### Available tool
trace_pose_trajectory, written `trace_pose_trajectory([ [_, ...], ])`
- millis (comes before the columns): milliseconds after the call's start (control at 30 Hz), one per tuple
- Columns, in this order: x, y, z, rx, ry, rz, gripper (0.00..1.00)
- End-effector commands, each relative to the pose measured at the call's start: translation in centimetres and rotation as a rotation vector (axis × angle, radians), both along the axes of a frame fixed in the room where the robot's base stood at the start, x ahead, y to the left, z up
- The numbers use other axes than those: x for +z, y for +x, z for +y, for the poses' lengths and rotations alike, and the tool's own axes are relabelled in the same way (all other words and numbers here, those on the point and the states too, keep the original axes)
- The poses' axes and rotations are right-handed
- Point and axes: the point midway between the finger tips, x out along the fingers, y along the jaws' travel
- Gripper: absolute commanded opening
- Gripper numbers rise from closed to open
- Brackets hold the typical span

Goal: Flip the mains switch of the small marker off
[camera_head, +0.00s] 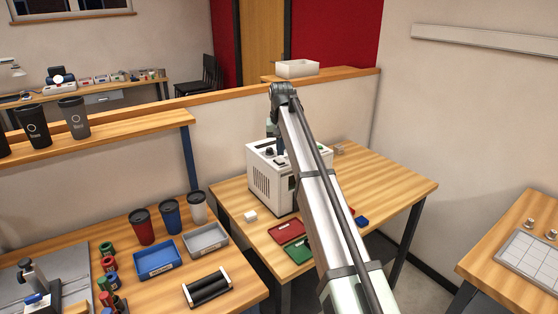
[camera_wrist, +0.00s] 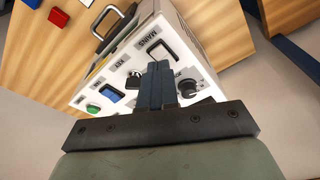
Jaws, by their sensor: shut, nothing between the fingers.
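The fingers hide part of the panel. In the head view the gripper is mostly hidden behind the arm.
On the panel, beside my fingers, are a black knob (camera_wrist: 189,88), a key switch (camera_wrist: 133,79), a blue switch (camera_wrist: 112,95) and a green button (camera_wrist: 93,108). A metal handle (camera_wrist: 101,39) stands on the box. Red (camera_head: 285,231) and green (camera_head: 299,250) trays lie in front of it.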

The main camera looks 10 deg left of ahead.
Motion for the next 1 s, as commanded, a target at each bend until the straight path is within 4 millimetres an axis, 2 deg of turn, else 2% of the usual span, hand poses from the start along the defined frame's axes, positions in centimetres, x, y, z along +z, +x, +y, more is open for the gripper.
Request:
trace_pose_trajectory([
  [700,4.6,0.1,0.0,0.0,0.0,0.0,0.0],
  [1000,4.9,0.0,0.0,0.0,0.0,0.001,0.0],
])
